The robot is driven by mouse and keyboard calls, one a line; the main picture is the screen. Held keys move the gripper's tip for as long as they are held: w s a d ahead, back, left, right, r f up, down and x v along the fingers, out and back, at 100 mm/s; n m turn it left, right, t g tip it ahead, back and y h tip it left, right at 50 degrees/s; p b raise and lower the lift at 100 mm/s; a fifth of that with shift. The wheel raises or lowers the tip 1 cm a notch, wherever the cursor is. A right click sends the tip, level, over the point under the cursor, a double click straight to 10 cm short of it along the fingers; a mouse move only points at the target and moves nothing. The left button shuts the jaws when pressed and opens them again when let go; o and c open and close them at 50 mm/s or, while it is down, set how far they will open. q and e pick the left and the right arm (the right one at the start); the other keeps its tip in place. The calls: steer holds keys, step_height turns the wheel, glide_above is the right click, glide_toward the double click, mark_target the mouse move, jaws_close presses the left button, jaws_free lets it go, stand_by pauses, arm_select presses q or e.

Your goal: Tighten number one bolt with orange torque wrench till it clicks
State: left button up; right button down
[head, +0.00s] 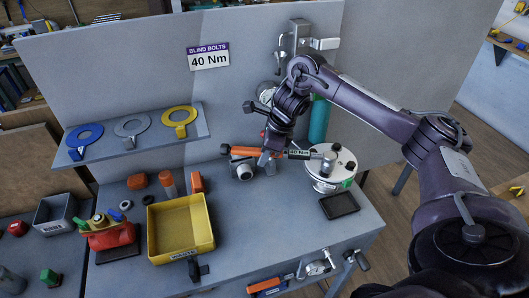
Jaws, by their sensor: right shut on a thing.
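My right gripper (267,159) is shut on the orange torque wrench (244,151), which lies roughly level across the bench. The wrench's orange handle points left, and a "40 Nm" label shows toward its right end. The wrench's head end reaches over the top of a round white flanged body (343,170) at the bench's right. Dark bolts show on that top, but their numbers are too small to read. I cannot tell whether the wrench head is seated on a bolt. My left gripper is not in view.
A "BLIND BOLTS 40 Nm" sign (209,56) hangs on the back panel. Blue, grey and yellow ring spades (180,121) lie on a shelf. Bare bench lies between the two trays.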

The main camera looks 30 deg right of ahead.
steer(key=shift+r, duration=0.2)
steer(key=shift+r, duration=0.25)
steer(key=shift+p, duration=0.3)
step_height(320, 180, up, 5)
steer(key=p, duration=0.4)
steer(key=shift+p, duration=0.3)
steer(key=shift+f, duration=0.1)
